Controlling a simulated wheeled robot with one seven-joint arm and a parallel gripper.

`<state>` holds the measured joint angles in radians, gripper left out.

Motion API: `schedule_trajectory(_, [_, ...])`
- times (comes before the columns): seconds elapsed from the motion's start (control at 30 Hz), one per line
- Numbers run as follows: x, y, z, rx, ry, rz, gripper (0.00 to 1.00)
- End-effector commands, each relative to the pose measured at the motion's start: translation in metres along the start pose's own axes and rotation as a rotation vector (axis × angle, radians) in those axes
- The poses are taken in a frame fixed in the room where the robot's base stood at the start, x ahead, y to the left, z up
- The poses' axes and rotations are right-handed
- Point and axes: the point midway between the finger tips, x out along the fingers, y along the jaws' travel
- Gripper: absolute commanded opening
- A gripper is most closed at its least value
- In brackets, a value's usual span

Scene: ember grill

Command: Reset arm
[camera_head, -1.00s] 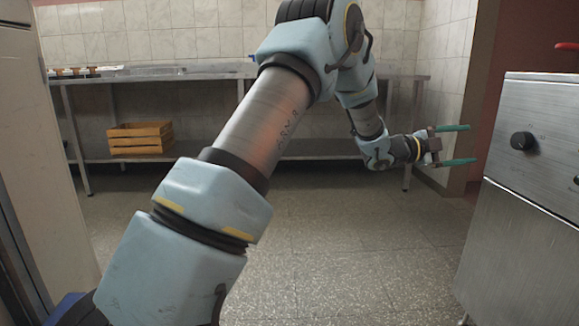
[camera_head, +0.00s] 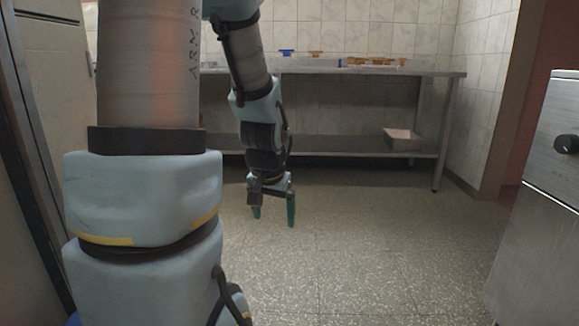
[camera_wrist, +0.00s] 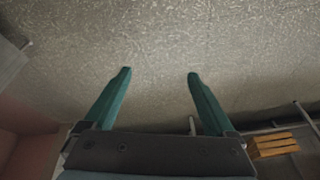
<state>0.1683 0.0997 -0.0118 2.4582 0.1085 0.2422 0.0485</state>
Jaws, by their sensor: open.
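My gripper (camera_head: 273,218) hangs from my arm in the middle of the head view, with its teal fingers pointing down above the floor. The fingers are apart and nothing is between them. In the wrist view my gripper (camera_wrist: 160,76) is open and empty over bare speckled floor. My arm fills the left part of the head view and hides part of the steel table behind it.
A steel table (camera_head: 438,73) with a lower shelf stands along the tiled wall, bearing several small orange and blue items. A box (camera_head: 402,138) sits on the shelf. A steel appliance with a knob (camera_head: 567,144) is at right. A wooden crate (camera_wrist: 272,145) shows in the wrist view. Middle floor is clear.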

Motion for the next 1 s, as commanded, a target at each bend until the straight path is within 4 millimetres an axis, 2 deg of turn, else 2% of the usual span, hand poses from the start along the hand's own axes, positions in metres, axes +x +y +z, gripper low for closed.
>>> schedule_trajectory(0.03, [-0.005, -0.004, 0.022, -0.060, -0.050, 0.003, 0.90])
schedule_trajectory(0.1, [-0.011, -0.005, 0.052, -0.143, -0.123, 0.011, 0.90])
schedule_trajectory(0.2, [-0.023, -0.003, 0.090, -0.252, -0.219, 0.027, 0.90])
schedule_trajectory(0.23, [-0.035, -0.004, 0.080, -0.240, -0.209, 0.026, 0.90])
schedule_trajectory(0.57, [-0.106, -0.010, 0.053, -0.231, -0.205, 0.025, 0.90])
schedule_trajectory(1.0, [-0.233, -0.020, 0.008, -0.230, -0.204, 0.025, 0.90])
